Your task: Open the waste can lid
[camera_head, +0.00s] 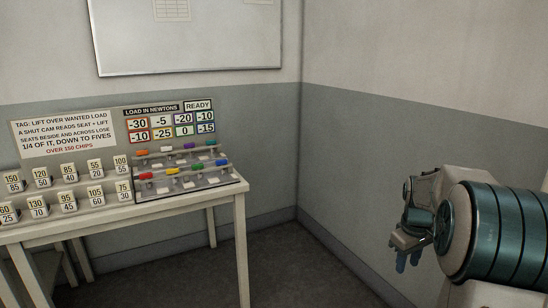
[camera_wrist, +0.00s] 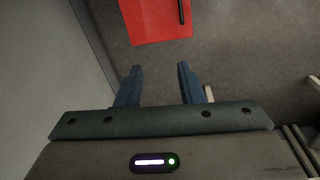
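A flat red surface (camera_wrist: 152,20) with a dark bar-like handle (camera_wrist: 181,10) shows at the top edge of the wrist view. It looks like the waste can lid, but most of it is cut off and I cannot tell if it is shut. It does not show in the head view. My gripper (camera_wrist: 159,70) is open and empty, its two blue fingers apart with bare floor between them, and the red surface lies beyond their tips. In the head view my gripper (camera_head: 407,261) hangs at the right, fingers pointing down.
A white table (camera_head: 125,215) stands at the left, bearing numbered blocks (camera_head: 95,168), a rack with coloured levers (camera_head: 185,180) and sign boards (camera_head: 63,134). Grey walls meet in the corner behind. The floor (camera_head: 285,270) between table and arm is clear.

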